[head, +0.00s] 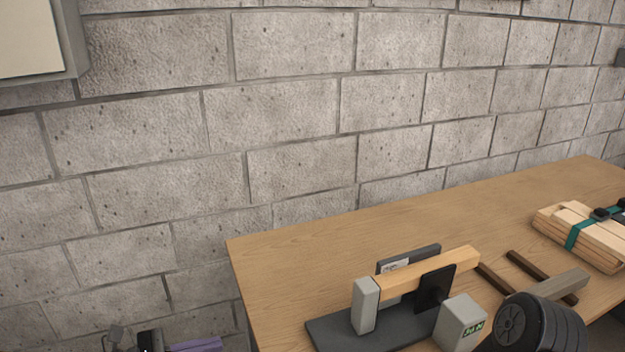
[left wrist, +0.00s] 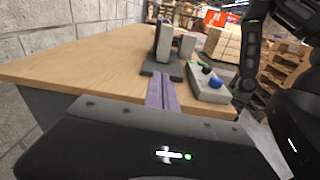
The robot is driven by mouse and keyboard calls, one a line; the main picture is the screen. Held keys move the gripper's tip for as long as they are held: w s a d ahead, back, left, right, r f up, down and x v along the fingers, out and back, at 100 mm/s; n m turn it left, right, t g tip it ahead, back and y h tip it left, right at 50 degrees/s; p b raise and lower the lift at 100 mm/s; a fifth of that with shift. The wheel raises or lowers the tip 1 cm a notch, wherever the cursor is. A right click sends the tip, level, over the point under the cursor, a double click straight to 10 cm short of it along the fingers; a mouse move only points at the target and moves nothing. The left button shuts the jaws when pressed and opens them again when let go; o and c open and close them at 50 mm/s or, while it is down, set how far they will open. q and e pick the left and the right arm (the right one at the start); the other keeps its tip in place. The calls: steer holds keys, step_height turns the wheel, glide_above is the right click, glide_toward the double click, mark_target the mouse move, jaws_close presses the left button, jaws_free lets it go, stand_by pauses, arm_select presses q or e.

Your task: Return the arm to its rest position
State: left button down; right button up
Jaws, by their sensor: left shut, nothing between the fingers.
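My left gripper (head: 207,344) shows at the bottom left edge of the head view, beside the table's left end and low against the wall. Only its purple fingers and a dark part of the wrist show there. In the left wrist view its purple fingers (left wrist: 162,92) lie together, shut and empty, pointing toward the table. No object is held. My right gripper's fingers cannot be made out in either view.
A wooden table (head: 300,265) stands by a grey block wall (head: 290,100). It bears a fixture on a dark base (head: 335,335) with a wooden bar (head: 430,270), and strapped wood pieces (head: 575,225). A grey control box (left wrist: 208,84) has coloured buttons. The table's left end is bare.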

arm_select(q)
steer(key=s+f+m+g+y, duration=0.2)
steer(key=s+f+m+y, duration=0.15)
steer(key=f, duration=0.55)
steer(key=s+f+m+g+y, duration=0.2)
steer(key=s+f+m+y, duration=0.15)
steer(key=f, duration=0.55)
steer(key=s+f+m+g+y, duration=0.1)
steer(key=s+f+m+y, duration=0.25)
steer(key=f, duration=0.55)
steer(key=s+d+f+m+g, duration=0.1)
steer(key=s+d+f+m, duration=0.3)
steer(key=s+d+m, duration=0.5)
steer(key=d+m+y, duration=0.1)
steer(key=d, duration=0.3)
steer(key=shift+s+d, duration=0.25)
steer(key=shift+s, duration=0.05)
